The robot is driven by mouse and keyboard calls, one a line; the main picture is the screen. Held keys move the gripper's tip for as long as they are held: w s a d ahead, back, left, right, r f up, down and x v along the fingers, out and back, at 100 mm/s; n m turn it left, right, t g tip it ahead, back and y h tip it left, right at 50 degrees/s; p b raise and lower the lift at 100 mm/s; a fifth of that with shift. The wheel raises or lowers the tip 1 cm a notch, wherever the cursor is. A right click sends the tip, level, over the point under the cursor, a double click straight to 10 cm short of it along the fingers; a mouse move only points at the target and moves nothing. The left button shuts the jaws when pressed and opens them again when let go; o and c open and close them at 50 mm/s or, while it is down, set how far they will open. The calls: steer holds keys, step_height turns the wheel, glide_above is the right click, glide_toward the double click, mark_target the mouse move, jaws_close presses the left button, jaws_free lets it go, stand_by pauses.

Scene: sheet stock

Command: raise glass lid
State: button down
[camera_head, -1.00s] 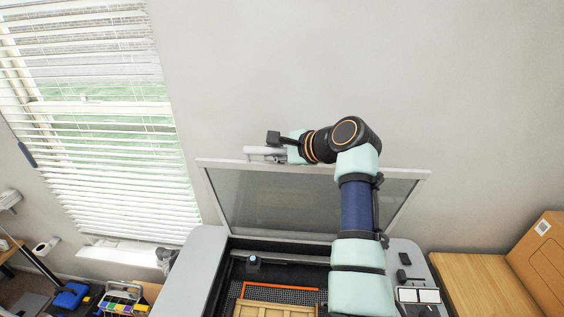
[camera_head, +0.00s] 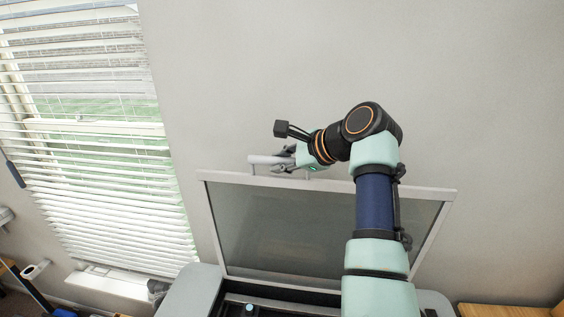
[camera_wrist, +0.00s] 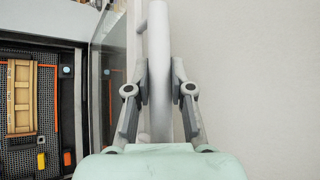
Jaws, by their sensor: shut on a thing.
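The glass lid (camera_head: 300,228) is a tinted pane in a pale grey frame. It stands raised and steeply tilted at the back of the machine in the head view. Its edge also shows in the wrist view (camera_wrist: 106,60). A light grey bar handle (camera_head: 262,159) sits on posts along the lid's upper edge. My gripper (camera_head: 290,160) is shut on this handle. In the wrist view the handle (camera_wrist: 158,45) runs between the two fingers of my gripper (camera_wrist: 158,90). The fingertips' exact contact is partly hidden by the handle.
The grey machine body (camera_head: 190,292) lies below the lid. In the wrist view its open bed holds a wooden piece (camera_wrist: 20,95) on a dark perforated surface. A plain wall is behind the lid. A window with blinds (camera_head: 85,130) is at left.

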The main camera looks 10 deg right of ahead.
steer(key=c, duration=1)
jaws_free()
steer(key=v, duration=1.2)
